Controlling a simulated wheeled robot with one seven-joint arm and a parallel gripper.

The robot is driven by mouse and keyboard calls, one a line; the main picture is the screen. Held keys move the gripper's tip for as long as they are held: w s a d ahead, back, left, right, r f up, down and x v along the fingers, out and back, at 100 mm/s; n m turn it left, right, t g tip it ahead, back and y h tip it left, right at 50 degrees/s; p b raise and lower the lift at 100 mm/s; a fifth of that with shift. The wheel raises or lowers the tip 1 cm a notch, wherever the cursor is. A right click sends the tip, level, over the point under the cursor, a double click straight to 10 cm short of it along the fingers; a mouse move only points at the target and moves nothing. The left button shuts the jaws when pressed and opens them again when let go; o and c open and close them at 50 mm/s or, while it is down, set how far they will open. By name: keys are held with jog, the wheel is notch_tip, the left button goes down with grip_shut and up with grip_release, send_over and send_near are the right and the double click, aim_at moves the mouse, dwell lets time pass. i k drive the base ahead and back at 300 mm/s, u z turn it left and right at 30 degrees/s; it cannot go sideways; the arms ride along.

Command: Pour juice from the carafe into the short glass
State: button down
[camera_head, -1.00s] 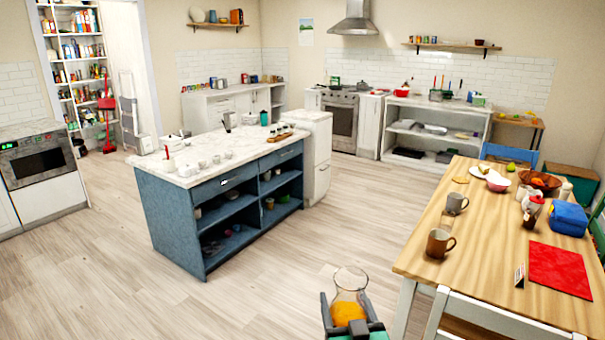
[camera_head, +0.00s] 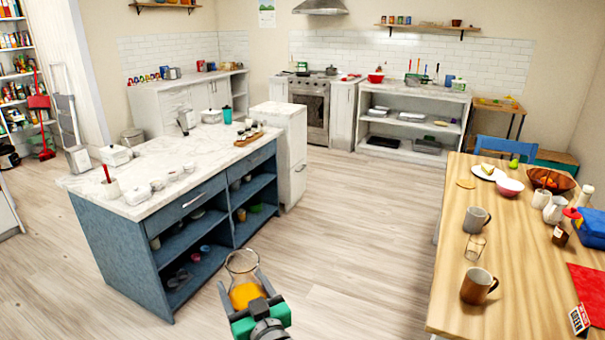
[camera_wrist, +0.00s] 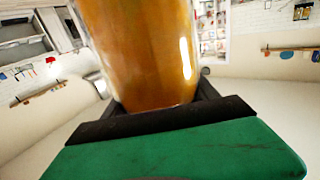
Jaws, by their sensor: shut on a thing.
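The glass carafe (camera_head: 243,282) holds orange juice and stands nearly upright, a little tilted, in my gripper (camera_head: 248,300). My gripper is shut around the carafe's lower body, over the open floor between the island and the wooden table. In the wrist view the carafe (camera_wrist: 145,50) fills the upper middle, with juice inside. A short clear glass (camera_head: 475,247) stands on the wooden table (camera_head: 455,215), between a grey mug and a brown mug. My gripper is to the left of the table, apart from the glass.
On the table, a grey mug (camera_head: 477,219) stands behind the glass and a brown mug (camera_head: 478,287) in front. A pink bowl (camera_head: 509,188), a plate and a fruit bowl are farther back. The blue island (camera_head: 120,235) stands at left. Floor between is clear.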

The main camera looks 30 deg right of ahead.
aim_at(474, 249)
jog(key=z, duration=0.1)
jog(key=i, duration=1.45)
jog(key=z, duration=0.7)
jog(key=i, duration=1)
jog(key=z, duration=1.3)
jog(key=i, duration=0.75)
jog(key=z, duration=0.55)
